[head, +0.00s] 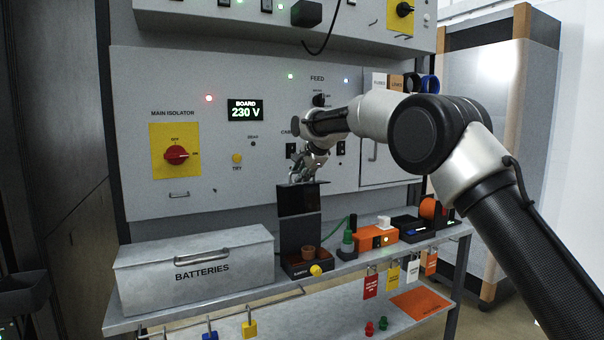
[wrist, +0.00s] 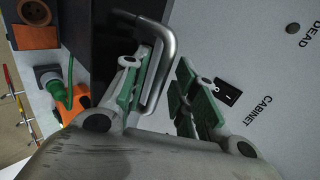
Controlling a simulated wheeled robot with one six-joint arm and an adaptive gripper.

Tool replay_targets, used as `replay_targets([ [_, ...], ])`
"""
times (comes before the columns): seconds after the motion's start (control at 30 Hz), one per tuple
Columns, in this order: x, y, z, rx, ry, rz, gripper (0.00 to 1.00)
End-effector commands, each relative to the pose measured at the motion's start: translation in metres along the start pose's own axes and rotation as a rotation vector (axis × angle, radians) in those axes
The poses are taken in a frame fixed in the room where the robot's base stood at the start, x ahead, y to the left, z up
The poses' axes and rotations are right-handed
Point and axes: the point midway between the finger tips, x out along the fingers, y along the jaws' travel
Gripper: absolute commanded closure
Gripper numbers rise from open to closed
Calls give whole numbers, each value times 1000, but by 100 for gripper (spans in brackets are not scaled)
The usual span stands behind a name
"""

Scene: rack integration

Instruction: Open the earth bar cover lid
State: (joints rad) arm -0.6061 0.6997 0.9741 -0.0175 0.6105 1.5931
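The dark earth bar cover lid (head: 298,235) stands raised behind the small box labelled EARTH (head: 296,273), which has a yellow button and a brown round part on top. In the wrist view the lid's dark face (wrist: 92,40) and its metal U-shaped handle (wrist: 172,48) show. My gripper (head: 303,176) is at the top of the lid. In the wrist view my gripper (wrist: 165,85) has its fingers apart, with the handle between them. One finger lies inside the handle loop, with a visible gap between the handle and the other finger. The handle's lower end is partly hidden.
A grey BATTERIES box (head: 195,270) stands left of the earth box on the shelf. An orange unit (head: 376,238) and a green plug (head: 348,240) are to the right. The panel wall (head: 230,180) with switches rises close behind. Padlocks and tags hang along the shelf front.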

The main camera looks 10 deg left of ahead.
Motion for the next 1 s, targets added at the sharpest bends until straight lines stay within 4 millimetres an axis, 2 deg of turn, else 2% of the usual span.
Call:
replay_targets([
  [0.2, 0, 0, 1, 0, -1, 1, 72],
  [0.33, -10, 0, 1, 0, -1, 0, 72],
  [0.7, -88, 0, 0, 0, -1, -1, 72],
  [0.83, -108, 0, 0, 0, -1, -1, 72],
  [1.0, -119, 0, 0, 0, 0, 1, 72],
])
